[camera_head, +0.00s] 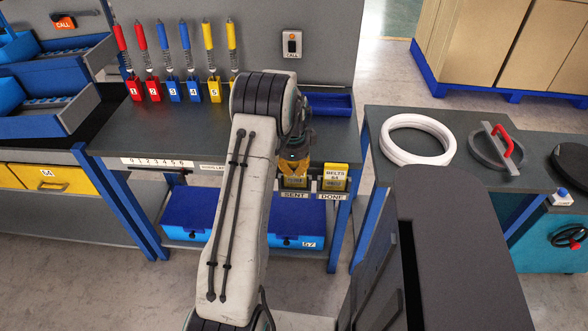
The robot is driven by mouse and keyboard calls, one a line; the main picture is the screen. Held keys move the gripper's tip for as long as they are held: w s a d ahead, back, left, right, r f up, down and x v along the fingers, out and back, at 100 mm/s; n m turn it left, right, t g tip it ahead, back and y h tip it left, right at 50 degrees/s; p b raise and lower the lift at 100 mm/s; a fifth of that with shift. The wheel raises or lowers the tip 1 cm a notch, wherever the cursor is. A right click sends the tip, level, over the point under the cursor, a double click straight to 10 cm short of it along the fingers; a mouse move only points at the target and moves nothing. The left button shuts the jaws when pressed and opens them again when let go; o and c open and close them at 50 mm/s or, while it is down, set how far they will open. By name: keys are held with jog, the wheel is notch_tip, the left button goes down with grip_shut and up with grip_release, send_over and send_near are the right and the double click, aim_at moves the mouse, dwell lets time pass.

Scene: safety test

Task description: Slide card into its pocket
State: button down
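A yellow card with dark print reading "BELTS 64" (335,177) stands upright at the bench's front edge, above the label DONE (333,197). A second yellow card, shaded (295,182), shows above the label SENT (294,195). My gripper (294,170) is directly above this second card in the picture, pointing down, with amber-coloured parts at its end. My arm hides much of it. I cannot tell whether the fingers touch or grip the card, or how deep the card sits in its pocket.
Red, blue and yellow numbered holders (173,89) with tools stand along the bench back. A blue tray (329,104) lies behind my gripper. Blue bins (296,228) sit below. A side table at right bears white rings (418,139).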

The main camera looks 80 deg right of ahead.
jog(key=c, duration=1.3)
grip_release()
jog(key=shift+o, duration=0.2)
jog(key=shift+r, duration=0.15)
notch_tip(320, 180, up, 19)
jog(key=a+p, duration=0.1)
jog(key=p, duration=0.5)
jog(key=shift+a, duration=0.15)
dwell(0.3)
